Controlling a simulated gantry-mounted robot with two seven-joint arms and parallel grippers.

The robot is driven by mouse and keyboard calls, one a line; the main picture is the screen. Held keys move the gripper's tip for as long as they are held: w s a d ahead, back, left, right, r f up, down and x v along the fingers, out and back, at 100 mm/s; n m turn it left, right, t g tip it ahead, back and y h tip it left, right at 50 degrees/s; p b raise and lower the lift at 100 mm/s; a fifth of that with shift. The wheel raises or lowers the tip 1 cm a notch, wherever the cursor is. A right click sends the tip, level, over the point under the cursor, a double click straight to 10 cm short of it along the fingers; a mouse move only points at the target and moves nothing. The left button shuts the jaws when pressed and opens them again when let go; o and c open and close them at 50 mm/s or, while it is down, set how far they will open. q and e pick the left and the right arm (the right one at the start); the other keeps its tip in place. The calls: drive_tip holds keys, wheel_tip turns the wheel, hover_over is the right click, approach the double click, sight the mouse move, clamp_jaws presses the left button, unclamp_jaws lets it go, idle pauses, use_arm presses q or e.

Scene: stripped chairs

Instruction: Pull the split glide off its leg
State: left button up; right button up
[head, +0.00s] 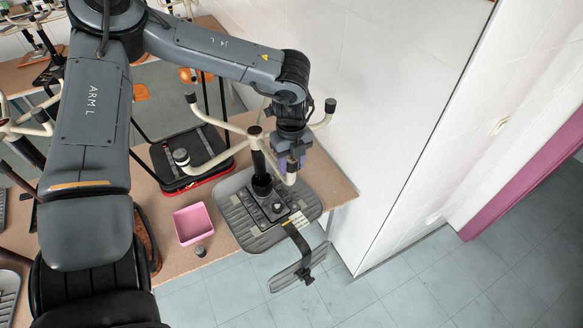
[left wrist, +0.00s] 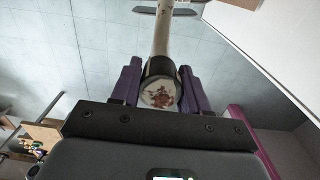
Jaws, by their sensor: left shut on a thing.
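An upturned chair base (head: 256,135) with cream legs and a black column stands on a grey ribbed seat (head: 236,211). My left gripper (head: 290,166) is at the end of the leg nearest the wall side. In the left wrist view its purple fingers (left wrist: 160,88) are shut on a dark round glide (left wrist: 161,94). The glide's pale end face has red-brown marks, and it sits at the end of the cream leg (left wrist: 162,38). I cannot make out a split. My right gripper is not in view.
A pink open bin (head: 194,224) and a small loose dark glide (head: 201,251) are on the brown table. Other legs end in dark glides (head: 330,105). Another black seat (head: 190,150) lies behind. A white wall stands close on the right.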

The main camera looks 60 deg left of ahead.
sight(290, 157)
use_arm(q)
clamp_jaws()
drive_tip(key=shift+r, duration=0.1)
drive_tip(key=shift+r+p, duration=1.25)
drive_tip(key=shift+r, duration=0.7)
drive_tip(key=shift+o, duration=2)
unclamp_jaws()
clamp_jaws()
drive_tip(key=shift+s+a, duration=0.1)
